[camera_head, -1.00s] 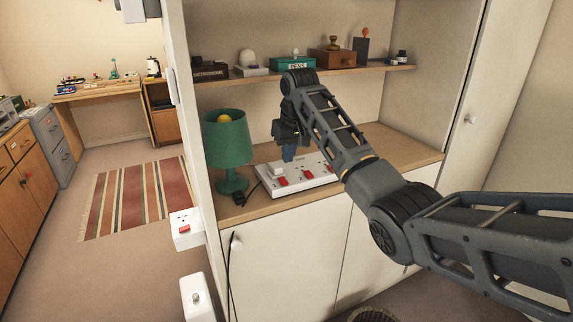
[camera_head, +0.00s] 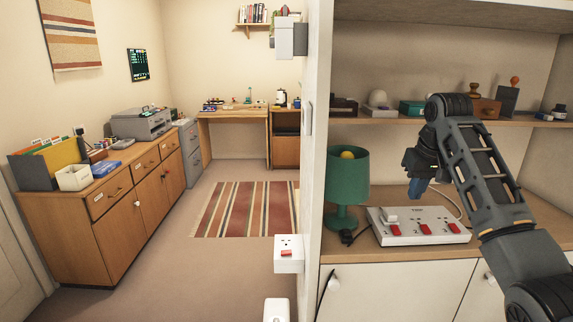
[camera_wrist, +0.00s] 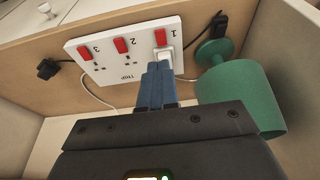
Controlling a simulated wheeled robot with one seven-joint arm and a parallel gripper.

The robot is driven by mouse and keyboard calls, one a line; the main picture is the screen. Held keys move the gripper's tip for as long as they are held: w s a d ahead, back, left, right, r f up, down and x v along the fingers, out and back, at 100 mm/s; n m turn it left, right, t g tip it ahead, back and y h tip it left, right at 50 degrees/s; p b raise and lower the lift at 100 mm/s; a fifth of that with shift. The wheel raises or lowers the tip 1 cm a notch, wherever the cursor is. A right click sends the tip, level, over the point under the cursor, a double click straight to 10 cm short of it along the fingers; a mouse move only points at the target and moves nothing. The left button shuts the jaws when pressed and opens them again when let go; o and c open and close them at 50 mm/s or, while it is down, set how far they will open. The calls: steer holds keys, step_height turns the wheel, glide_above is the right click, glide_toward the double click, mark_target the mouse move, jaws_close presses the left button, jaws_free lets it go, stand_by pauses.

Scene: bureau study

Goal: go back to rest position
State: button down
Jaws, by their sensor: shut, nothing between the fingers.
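My gripper (camera_head: 417,188) hangs at the end of my bent arm in front of the open cupboard, above its lower shelf. In the wrist view its blue fingers (camera_wrist: 157,84) are together and hold nothing. A white power strip (camera_head: 384,234) with red switches and numbered sockets lies on the shelf below and beyond the fingers. It fills the upper middle of the wrist view (camera_wrist: 110,78). A white plug (camera_wrist: 164,56) sits in socket 1; in the picture the fingertips overlap its lower edge, and I cannot tell whether they touch.
An upper shelf (camera_head: 385,121) holds boxes and stamps near my arm. Left of the partition (camera_head: 316,110), open floor (camera_head: 165,255) and a striped rug (camera_head: 245,209) show.

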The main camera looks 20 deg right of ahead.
steer(key=s+a+f+t+y, duration=0.1)
steer(key=s+a+f+t, duration=0.1)
steer(key=a+f, duration=0.55)
steer(key=s+a+f+t, duration=0.1)
steer(key=a+f, duration=0.4)
steer(key=f, duration=0.5)
steer(key=s+a+f+t, duration=0.3)
steer(key=s+a+f, duration=0.75)
steer(key=s, duration=0.35)
steer(key=s+a+r+n+t, duration=0.1)
steer(key=s+a+r+t, duration=0.1)
steer(key=s, duration=0.8)
steer(key=s+a+r+t, duration=0.1)
steer(key=s+a, duration=0.1)
steer(key=s, duration=0.9)
steer(key=s+r+n+t, duration=0.2)
steer(key=s+r, duration=1.2)
steer(key=r, duration=0.1)
steer(key=shift+d+r+t, duration=0.2)
steer(key=shift+d+t, duration=0.15)
steer(key=shift+t, duration=0.05)
